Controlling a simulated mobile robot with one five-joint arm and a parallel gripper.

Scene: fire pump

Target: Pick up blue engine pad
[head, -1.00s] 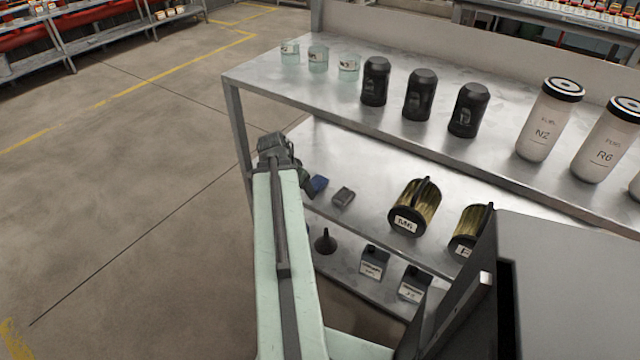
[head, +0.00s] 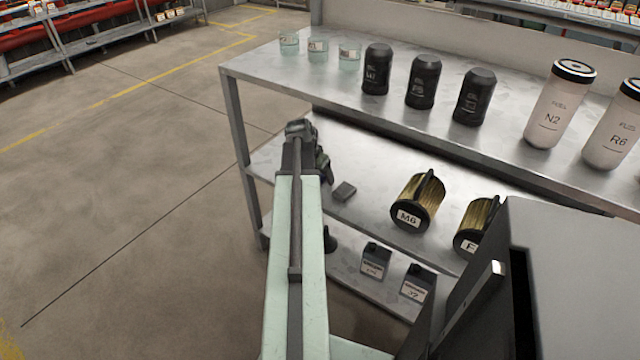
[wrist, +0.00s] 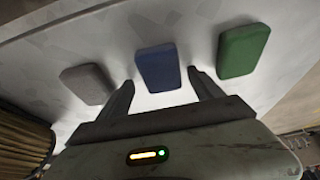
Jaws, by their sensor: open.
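The blue engine pad (wrist: 158,68) lies flat on the metal shelf in the wrist view, just ahead of my gripper and roughly centred between its fingers. My gripper (wrist: 162,86) is open and empty, its two dark fingertips apart near the pad's near corners. I cannot tell whether they touch the pad. In the head view my gripper (head: 322,172) reaches over the middle shelf, and the blue pad is hidden behind it.
A grey pad (wrist: 87,83) lies left of the blue one and a green pad (wrist: 244,50) lies right. The upper shelf (head: 300,75) holds black canisters (head: 424,82) above.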

